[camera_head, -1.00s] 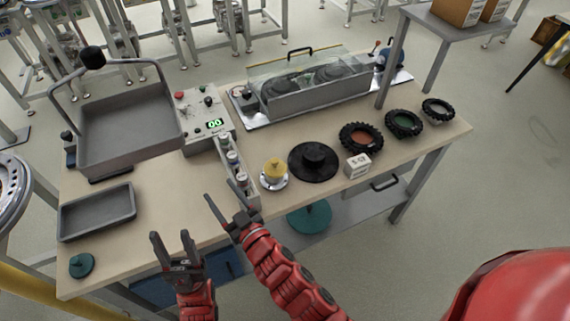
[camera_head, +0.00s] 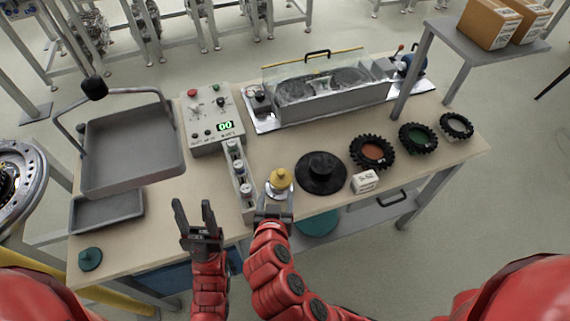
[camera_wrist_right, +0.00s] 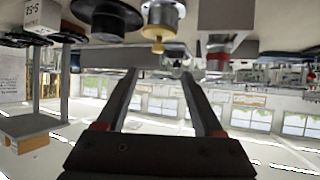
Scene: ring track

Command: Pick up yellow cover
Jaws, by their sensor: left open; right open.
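The yellow cover (camera_head: 280,179) sits upright on a round silver base (camera_head: 273,192) near the table's front edge. My right gripper (camera_head: 273,200) is just in front of it in the head view and partly hides the base. In the right wrist view, which appears upside down, the yellow cover (camera_wrist_right: 158,35) shows ahead, between and beyond the fingers of my open right gripper (camera_wrist_right: 172,75). Nothing is between those fingers. My left gripper (camera_head: 194,212) is open and empty, to the left, over the table's front edge.
A narrow rack with several small cylinders (camera_head: 240,180) stands left of the cover. A black disc (camera_head: 321,173) is close on the right, with a white labelled block (camera_head: 365,181) and several tyres (camera_head: 371,152) beyond. A grey tray (camera_head: 108,208) lies at left.

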